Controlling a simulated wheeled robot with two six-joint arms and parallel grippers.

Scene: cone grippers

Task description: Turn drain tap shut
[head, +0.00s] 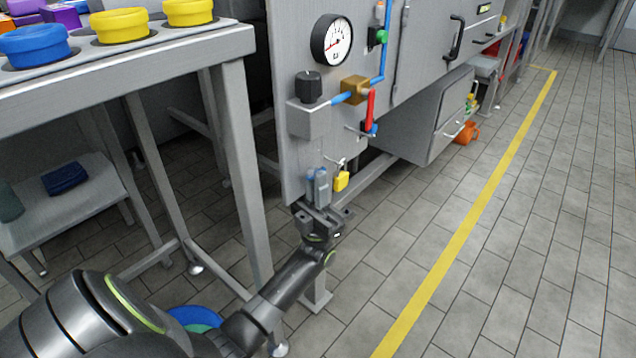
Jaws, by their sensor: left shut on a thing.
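My left gripper (320,186) reaches up from below to the lower corner of the grey panel (307,150). Its fingers are shut on a small fitting there, apparently the drain tap, which they mostly hide; a bit of blue (311,175) shows beside them. A yellow piece (341,181) hangs just right of the fingers, with a thin metal crossbar (335,163) above it. I cannot tell how far the tap is turned. My right gripper is out of view.
Above are a pressure gauge (332,40), black knob (308,86), brass block (355,89) and red lever (370,108). A table (150,62) with coloured rings stands left. A grey box (432,118) juts out right. Tiled floor beyond the yellow line (465,225) is clear.

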